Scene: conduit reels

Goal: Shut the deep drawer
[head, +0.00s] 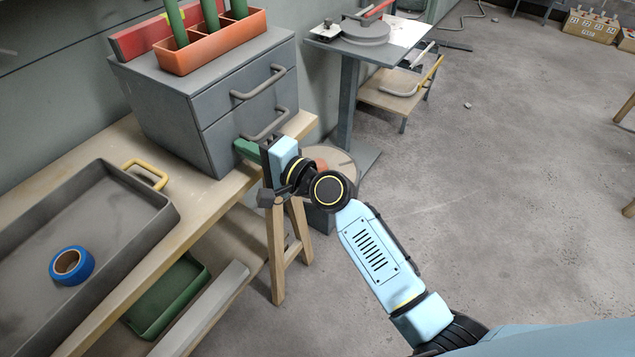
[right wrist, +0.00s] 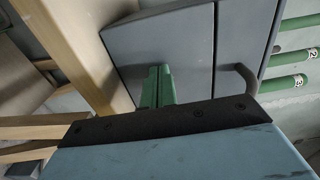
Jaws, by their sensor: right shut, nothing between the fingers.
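The grey drawer cabinet (head: 175,100) stands on the wooden bench. Its front has an upper drawer (head: 240,90) and a lower, taller drawer (head: 222,138), each with a grey bar handle. The lower front looks about in line with the upper one; I cannot tell whether a small gap is left. My right gripper (head: 246,149) is at the lower drawer's front, below its handle (head: 266,126). Its green fingers are together and empty. In the right wrist view the fingers (right wrist: 158,88) point at the lower front (right wrist: 185,62); contact is unclear. My left gripper is not in view.
A grey tray (head: 120,225) with blue tape (head: 72,265) lies on the bench. An orange holder (head: 215,45) with green tubes stands on the cabinet. A small stand (head: 345,95) is behind. The floor at right is mostly clear.

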